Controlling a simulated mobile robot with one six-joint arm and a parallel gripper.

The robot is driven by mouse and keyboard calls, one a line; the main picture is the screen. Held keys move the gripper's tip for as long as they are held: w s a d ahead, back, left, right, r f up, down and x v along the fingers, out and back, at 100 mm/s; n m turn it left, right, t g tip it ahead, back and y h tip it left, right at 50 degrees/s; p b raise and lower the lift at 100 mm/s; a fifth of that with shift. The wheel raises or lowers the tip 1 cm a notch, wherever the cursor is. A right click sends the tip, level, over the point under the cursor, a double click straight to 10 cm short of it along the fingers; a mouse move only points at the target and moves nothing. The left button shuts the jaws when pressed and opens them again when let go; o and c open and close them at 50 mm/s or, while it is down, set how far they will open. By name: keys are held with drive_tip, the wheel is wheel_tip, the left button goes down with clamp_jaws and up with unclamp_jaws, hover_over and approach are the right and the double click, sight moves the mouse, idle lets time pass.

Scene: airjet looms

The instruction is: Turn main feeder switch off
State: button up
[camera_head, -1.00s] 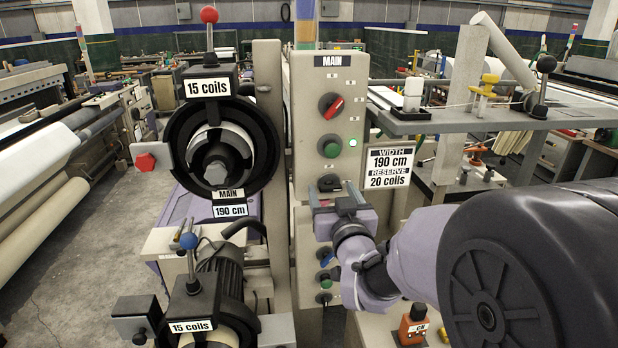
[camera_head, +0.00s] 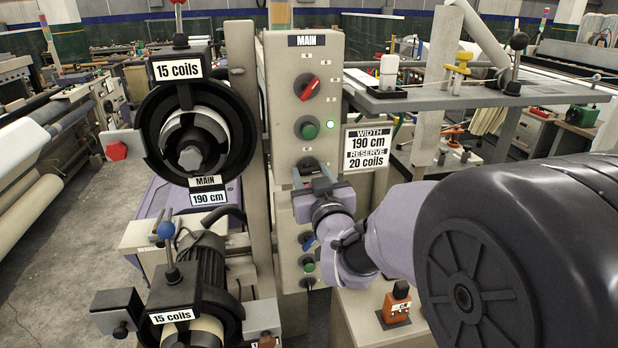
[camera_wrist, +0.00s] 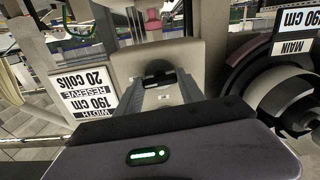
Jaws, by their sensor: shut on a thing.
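The control panel (camera_head: 276,110) labelled MAIN stands upright in the middle of the head view. It carries a red rotary switch (camera_head: 310,88) with its handle slanting up to the right, a green button (camera_head: 307,128) below it and a lit green lamp (camera_head: 331,124). Under these is a dark round knob (camera_head: 307,165), partly hidden by my gripper (camera_head: 308,180). My gripper is shut on this dark knob. In the wrist view, the knob (camera_wrist: 159,72) shows between the fingers of my gripper (camera_wrist: 161,83). I cannot read which knob is the feeder switch.
Left of the panel are a large black coil feeder (camera_head: 193,145) and a lower feeder (camera_head: 190,305). A grey shelf (camera_head: 440,100) and a sign (camera_head: 367,150) stand to the right. Blue and green lower controls (camera_head: 307,255) sit below my gripper.

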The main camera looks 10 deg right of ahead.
drive_tip(key=n+b, duration=0.3)
drive_tip(key=b, duration=0.1)
drive_tip(key=shift+f, duration=0.2)
drive_tip(key=n+b, duration=0.5)
drive_tip(key=shift+n, duration=0.4)
drive_tip(key=n+b, duration=0.3)
drive_tip(key=n, duration=0.1)
drive_tip(key=shift+r, duration=0.1)
drive_tip(key=shift+r+n+b, duration=0.1)
drive_tip(key=shift+n+b, duration=0.7)
drive_tip(key=shift+n, duration=1.3)
drive_tip(key=o, duration=1.4)
drive_tip(key=shift+c, duration=0.2)
